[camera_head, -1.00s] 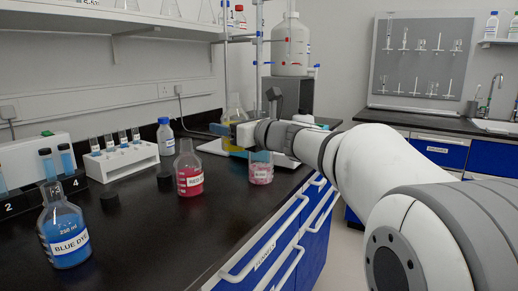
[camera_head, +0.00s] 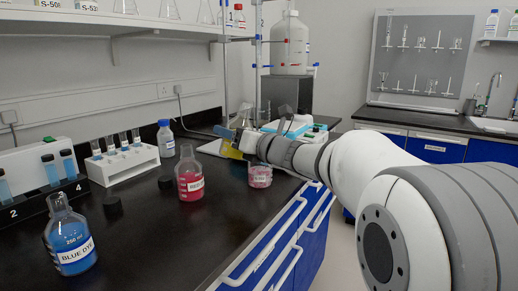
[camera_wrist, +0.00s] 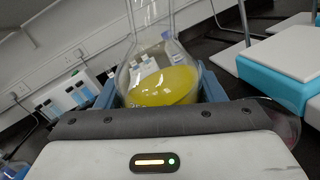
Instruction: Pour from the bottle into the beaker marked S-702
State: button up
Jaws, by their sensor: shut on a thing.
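My gripper (camera_head: 240,138) is shut on a clear glass bottle of yellow liquid (camera_head: 231,151). In the wrist view the bottle (camera_wrist: 160,82) sits between the blue fingers, and its liquid surface slants within the glass. In the head view the bottle is tilted and partly hidden by my gripper. A beaker (camera_head: 260,176) with pink contents stands on the black bench just below and in front of my gripper. Its label is too small to read, so I cannot tell if it says S-702. Part of a pinkish glass (camera_wrist: 284,124) shows at the right of the wrist view.
A red dye bottle (camera_head: 190,174) stands left of the beaker, and a blue dye bottle (camera_head: 70,240) at front left. A white test tube rack (camera_head: 122,164) and a white bottle (camera_head: 166,138) stand behind. A white and teal device (camera_head: 297,128) is beyond my gripper.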

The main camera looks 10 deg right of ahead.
jog(key=r+p, duration=0.1)
jog(key=r+m+p, duration=0.1)
jog(key=p, duration=0.1)
jog(key=shift+w+d+r+m+p, duration=0.1)
jog(key=shift+d+r+m+p, duration=0.1)
jog(key=shift+m+p, duration=0.1)
jog(key=shift+w+d+f+m+t+p, duration=0.15)
jog(key=shift+m+t+p, duration=0.15)
jog(key=shift+m+p, duration=0.25)
jog(key=shift+d+m+p, duration=0.15)
jog(key=shift+m+p, duration=0.4)
jog(key=shift+p, duration=0.4)
jog(key=shift+m+p, duration=0.5)
jog(key=shift+p, duration=0.3)
jog(key=shift+f+m, duration=0.3)
jog(key=shift+s+a+f+m+t+h+p, duration=0.2)
jog(key=shift+m+p, duration=0.3)
jog(key=shift+p, duration=0.5)
jog(key=shift+a+r+m+t+h+p, duration=0.1)
jog(key=shift+a+m+t+p, duration=0.15)
jog(key=shift+m+p, duration=0.5)
jog(key=shift+a+f+m+t+p, duration=0.25)
jog(key=shift+m+p, duration=0.6)
jog(key=shift+p, duration=1)
jog(key=shift+s+r+m+p, duration=0.1)
jog(key=shift+r+m+p, duration=0.45)
jog(key=shift+p, duration=1.15)
